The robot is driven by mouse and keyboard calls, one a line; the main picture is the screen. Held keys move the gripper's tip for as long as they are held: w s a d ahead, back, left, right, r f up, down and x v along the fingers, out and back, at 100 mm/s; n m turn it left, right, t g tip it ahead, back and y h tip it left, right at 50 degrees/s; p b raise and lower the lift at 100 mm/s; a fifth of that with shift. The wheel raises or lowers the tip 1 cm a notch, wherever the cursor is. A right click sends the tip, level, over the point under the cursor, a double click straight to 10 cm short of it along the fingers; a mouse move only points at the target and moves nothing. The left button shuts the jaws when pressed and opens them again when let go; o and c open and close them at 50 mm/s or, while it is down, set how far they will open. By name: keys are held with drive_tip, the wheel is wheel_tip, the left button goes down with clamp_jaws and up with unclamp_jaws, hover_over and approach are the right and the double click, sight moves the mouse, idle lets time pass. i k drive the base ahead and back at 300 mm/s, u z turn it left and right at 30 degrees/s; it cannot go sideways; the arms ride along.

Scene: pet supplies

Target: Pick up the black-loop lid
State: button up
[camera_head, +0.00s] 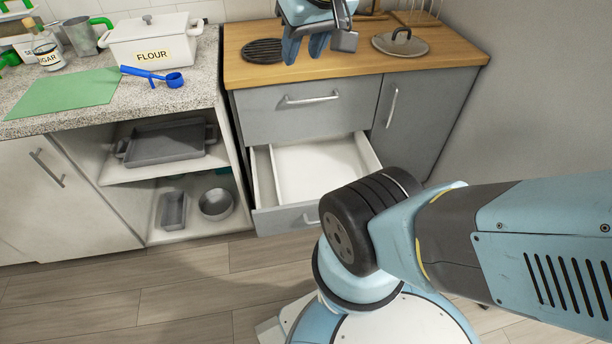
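The lid (400,43) is a round grey-brown disc with a black loop handle on top. It lies flat on the wooden countertop (345,62), toward the right end. My gripper (304,48) hangs over the same countertop, to the left of the lid and apart from it. Its two fingers point down with a gap between them, and nothing shows between them. The upper part of my gripper is cut off by the top edge of the view.
A dark round trivet (262,50) lies left of my gripper. A wire rack (418,17) stands behind the lid. Below the countertop, a drawer (312,170) is pulled out and looks empty. A flour box (152,42) and a blue scoop (174,80) sit on the left counter.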

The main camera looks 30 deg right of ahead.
sight(397, 43)
drive_tip(key=z, duration=1.45)
drive_tip(key=k, duration=0.45)
drive_tip(key=z, duration=0.3)
drive_tip(key=i, duration=1.25)
drive_tip(key=u, duration=0.6)
